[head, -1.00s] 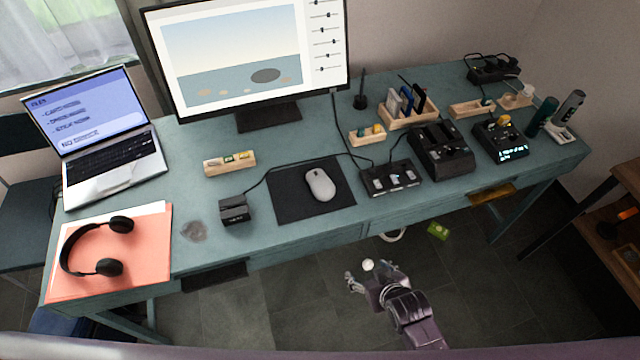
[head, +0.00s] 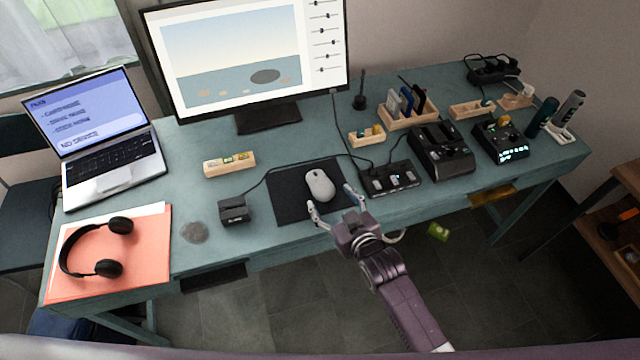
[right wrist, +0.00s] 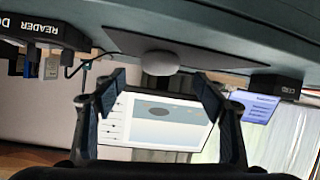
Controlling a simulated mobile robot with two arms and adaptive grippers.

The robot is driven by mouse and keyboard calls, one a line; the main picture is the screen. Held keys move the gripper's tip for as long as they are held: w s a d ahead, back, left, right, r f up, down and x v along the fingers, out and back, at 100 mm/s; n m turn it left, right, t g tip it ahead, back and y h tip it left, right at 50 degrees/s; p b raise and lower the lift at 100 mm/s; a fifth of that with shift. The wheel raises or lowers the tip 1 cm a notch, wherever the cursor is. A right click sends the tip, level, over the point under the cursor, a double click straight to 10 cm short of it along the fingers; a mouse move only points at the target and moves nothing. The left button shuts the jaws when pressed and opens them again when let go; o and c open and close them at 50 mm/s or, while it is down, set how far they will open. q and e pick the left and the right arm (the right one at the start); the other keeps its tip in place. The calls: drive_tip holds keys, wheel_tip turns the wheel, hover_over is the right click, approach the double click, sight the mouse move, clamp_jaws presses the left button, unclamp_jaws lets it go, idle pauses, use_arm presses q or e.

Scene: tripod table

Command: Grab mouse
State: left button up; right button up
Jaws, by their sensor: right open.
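The mouse (head: 320,186) is white and lies on a dark mouse pad (head: 285,205) in front of the monitor. It also shows in the right wrist view (right wrist: 160,63), where the picture is upside down and the mouse is beyond the fingertips. My right gripper (head: 331,206) is open and empty at the table's front edge, just short of the mouse, with its fingers pointing toward it. The fingers frame the mouse in the right wrist view (right wrist: 158,85). My left gripper is not in view.
A black device with slots (head: 390,180) stands right of the pad. A small black box (head: 234,209) with a cable stands left of it. The monitor (head: 250,60) is behind. Headphones (head: 108,267) lie on salmon folders at the left. A laptop (head: 100,150) stands behind them.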

sight(326, 192)
drive_tip(key=x, duration=0.4)
drive_tip(key=shift+w+a+f, duration=0.15)
drive_tip(key=shift+w+f, duration=0.15)
drive_tip(key=shift+c, duration=0.6)
drive_tip(key=c, duration=1.2)
drive_tip(key=shift+o, duration=0.2)
drive_tip(key=shift+r, duration=0.1)
